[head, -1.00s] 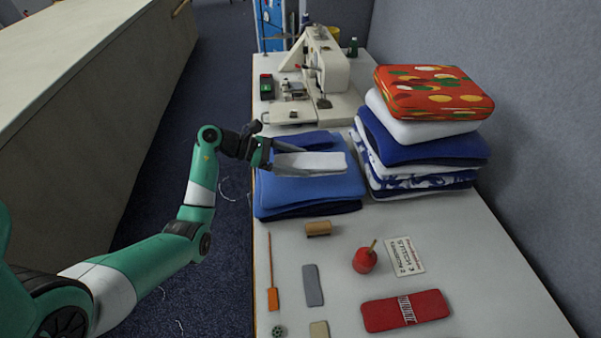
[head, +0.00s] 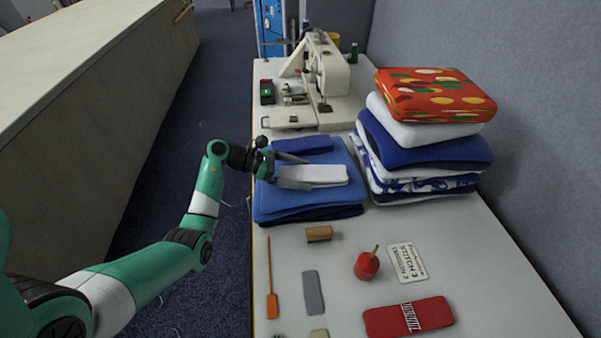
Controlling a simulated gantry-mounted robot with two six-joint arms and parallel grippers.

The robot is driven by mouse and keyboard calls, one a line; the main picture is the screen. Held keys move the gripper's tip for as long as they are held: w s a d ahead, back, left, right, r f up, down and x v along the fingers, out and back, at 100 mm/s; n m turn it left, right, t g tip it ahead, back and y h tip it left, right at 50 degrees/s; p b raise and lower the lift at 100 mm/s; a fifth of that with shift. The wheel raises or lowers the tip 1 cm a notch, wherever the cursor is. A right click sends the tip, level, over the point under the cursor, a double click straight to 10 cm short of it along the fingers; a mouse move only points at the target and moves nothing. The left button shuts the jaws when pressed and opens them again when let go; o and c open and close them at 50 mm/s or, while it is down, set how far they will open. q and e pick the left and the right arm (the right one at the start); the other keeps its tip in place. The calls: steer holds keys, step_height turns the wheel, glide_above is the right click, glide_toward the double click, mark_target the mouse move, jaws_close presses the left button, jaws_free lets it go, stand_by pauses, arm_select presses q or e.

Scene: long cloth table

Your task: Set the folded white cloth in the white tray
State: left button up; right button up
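The folded white cloth (head: 318,174) is a small pale slab above the blue folded cloths (head: 345,196) on the table. My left gripper (head: 296,174) reaches in from the left, with one finger along the far side of the white cloth and one along its near side. It appears shut on it. I cannot tell whether the cloth touches the blue pile below. I cannot make out a white tray in this view. My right gripper is not in view.
A tall pile of folded cloths, red patterned one on top (head: 434,95), stands right of the blue pile. A sewing machine (head: 325,68) is behind. A wooden block (head: 319,233), red pincushion (head: 367,265), card (head: 407,262) and red packet (head: 408,316) lie in front.

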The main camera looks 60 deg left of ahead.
arm_select(q)
steer(key=shift+s+a+r, duration=0.15)
steer(key=shift+s+r, duration=0.1)
steer(key=shift+s, duration=0.1)
steer(key=p+v, duration=0.1)
steer(key=v, duration=0.4)
steer(key=p+v, duration=0.1)
steer(key=v, duration=0.4)
steer(key=shift+s+a+f, duration=0.1)
steer(key=shift+s+a, duration=0.25)
